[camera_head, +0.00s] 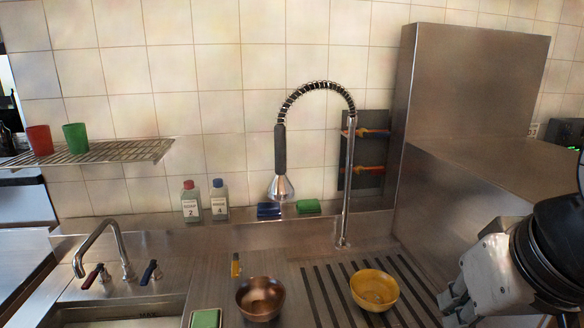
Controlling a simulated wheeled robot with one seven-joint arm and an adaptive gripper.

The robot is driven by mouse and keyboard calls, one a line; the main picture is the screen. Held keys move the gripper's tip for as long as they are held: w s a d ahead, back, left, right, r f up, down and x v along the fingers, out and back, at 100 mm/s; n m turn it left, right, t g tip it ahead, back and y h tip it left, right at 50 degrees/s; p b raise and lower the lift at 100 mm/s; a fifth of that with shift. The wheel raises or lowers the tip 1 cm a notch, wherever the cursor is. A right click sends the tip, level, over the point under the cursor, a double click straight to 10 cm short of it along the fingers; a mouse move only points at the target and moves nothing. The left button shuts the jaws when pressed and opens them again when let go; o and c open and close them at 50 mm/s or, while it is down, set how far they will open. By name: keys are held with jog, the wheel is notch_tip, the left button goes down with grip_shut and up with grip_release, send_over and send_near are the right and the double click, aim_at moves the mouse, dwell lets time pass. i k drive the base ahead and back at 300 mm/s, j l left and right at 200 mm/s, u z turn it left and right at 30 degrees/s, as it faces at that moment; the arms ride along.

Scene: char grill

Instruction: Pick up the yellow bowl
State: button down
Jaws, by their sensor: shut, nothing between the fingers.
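The yellow bowl (374,290) stands upright on the dark ribbed strips of the steel counter, right of centre near the bottom of the head view. It looks empty, with its open top facing up. My gripper (452,309) is at the lower right, to the right of the bowl and apart from it. Its fingers point left toward the bowl. The gripper is shut and holds nothing. Part of it is cut off by the bottom edge of the picture.
A brown bowl (260,299) stands left of the yellow one. A tall spray tap (346,190) rises behind them. A steel block (470,110) stands at the right. Two bottles (191,203) are by the wall. A sink (120,311) with a tap lies at the left.

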aim_at(375, 291)
jog(key=l+u, duration=0.25)
jog(key=l, duration=0.25)
jog(key=l+u, duration=0.2)
jog(key=l, duration=0.3)
jog(key=k+l+u, duration=0.25)
jog(key=l, duration=0.25)
jog(key=l+u, duration=0.2)
jog(key=l, duration=0.3)
